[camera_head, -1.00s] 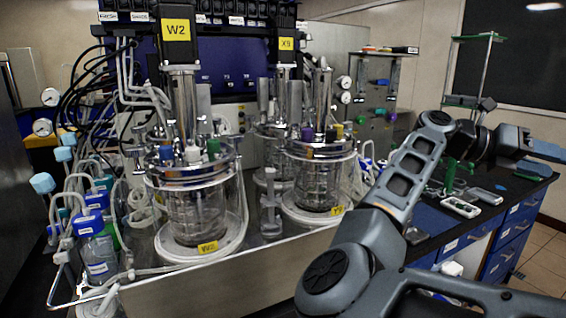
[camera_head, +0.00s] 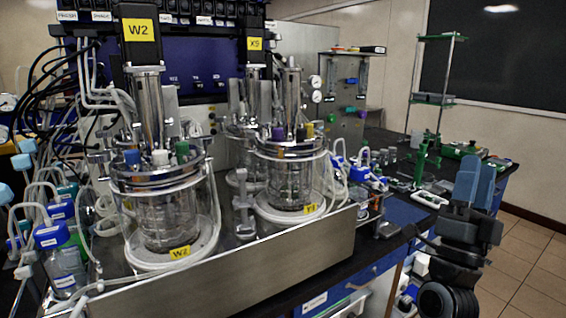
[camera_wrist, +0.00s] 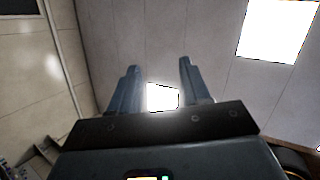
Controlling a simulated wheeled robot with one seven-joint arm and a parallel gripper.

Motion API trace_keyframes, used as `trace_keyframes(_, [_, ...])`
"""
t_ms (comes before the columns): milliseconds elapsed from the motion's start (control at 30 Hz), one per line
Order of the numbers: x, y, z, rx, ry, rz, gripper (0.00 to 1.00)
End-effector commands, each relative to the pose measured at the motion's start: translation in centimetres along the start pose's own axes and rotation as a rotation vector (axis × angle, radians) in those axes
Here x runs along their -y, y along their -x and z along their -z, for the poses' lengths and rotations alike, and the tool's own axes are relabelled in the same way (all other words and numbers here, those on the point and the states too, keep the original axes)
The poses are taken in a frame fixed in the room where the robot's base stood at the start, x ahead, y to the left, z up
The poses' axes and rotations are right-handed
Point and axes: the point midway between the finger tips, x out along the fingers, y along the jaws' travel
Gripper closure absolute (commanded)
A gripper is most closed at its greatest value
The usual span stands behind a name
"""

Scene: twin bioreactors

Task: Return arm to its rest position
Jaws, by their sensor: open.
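My gripper (camera_head: 475,180) is at the lower right of the head view, in front of the bench's right end. Its two blue fingers point up and hold nothing. In the wrist view my gripper (camera_wrist: 157,90) shows its fingers spread apart, with only ceiling and a bright light panel behind them. It touches nothing that I can see. Much of my arm is outside the head view.
Blue-capped bottles (camera_head: 62,262) stand at left. A green-shelved rack (camera_head: 435,100) is at the far right. Tiled floor (camera_head: 525,265) is clear at right.

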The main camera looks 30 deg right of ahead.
Motion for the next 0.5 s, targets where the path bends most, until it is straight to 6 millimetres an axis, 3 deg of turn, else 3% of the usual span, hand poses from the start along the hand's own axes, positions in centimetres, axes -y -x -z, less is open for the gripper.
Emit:
trace_keyframes(267, [3.2, 9.2, -0.1, 0.380, 0.107, 0.160, 0.53])
trace_keyframes(500, [5.4, 17.9, 1.9, 0.694, 0.184, 0.264, 0.53])
